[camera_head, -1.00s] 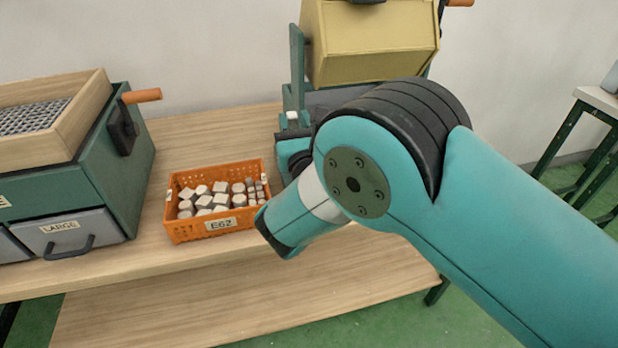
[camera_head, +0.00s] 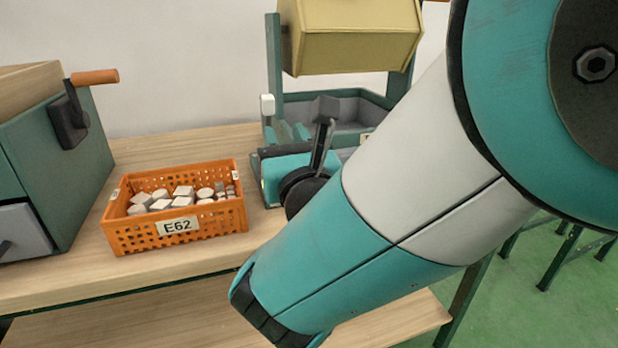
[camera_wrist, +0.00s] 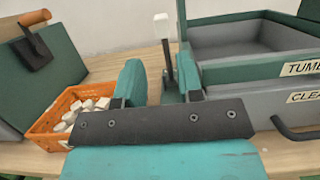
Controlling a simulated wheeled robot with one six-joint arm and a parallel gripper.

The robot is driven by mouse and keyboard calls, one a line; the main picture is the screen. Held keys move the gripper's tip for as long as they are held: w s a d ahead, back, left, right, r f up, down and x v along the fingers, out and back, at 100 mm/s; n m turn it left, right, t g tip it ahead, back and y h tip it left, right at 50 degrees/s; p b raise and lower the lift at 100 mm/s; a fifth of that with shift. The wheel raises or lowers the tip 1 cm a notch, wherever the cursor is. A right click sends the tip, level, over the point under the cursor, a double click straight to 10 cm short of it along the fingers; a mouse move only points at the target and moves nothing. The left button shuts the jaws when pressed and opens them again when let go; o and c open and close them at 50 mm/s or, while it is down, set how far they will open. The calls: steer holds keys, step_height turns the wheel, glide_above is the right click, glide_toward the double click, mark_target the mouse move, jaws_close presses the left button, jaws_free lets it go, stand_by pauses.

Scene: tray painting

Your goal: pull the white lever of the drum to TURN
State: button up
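The white lever's knob (camera_head: 267,104) stands upright at the left side of the drum's stand, on the bench top. The drum (camera_head: 350,38) is a yellow box held up in a green frame. In the wrist view the white knob (camera_wrist: 161,19) tops a thin dark shaft. My gripper (camera_wrist: 158,72) is open and empty, with its two teal fingers apart. The shaft appears between the fingers in that picture, closer to the right one. Whether it is within their reach I cannot tell. In the head view my gripper (camera_head: 290,132) is just in front of the lever, which hides the lever's foot.
An orange crate (camera_head: 127,241) labelled E62 with pale pieces stands left of my gripper. A green cabinet (camera_head: 65,185) with an orange-handled crank is at the far left.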

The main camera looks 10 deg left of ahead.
steer(key=shift+b+v, duration=1.35)
steer(key=shift+v, duration=0.2)
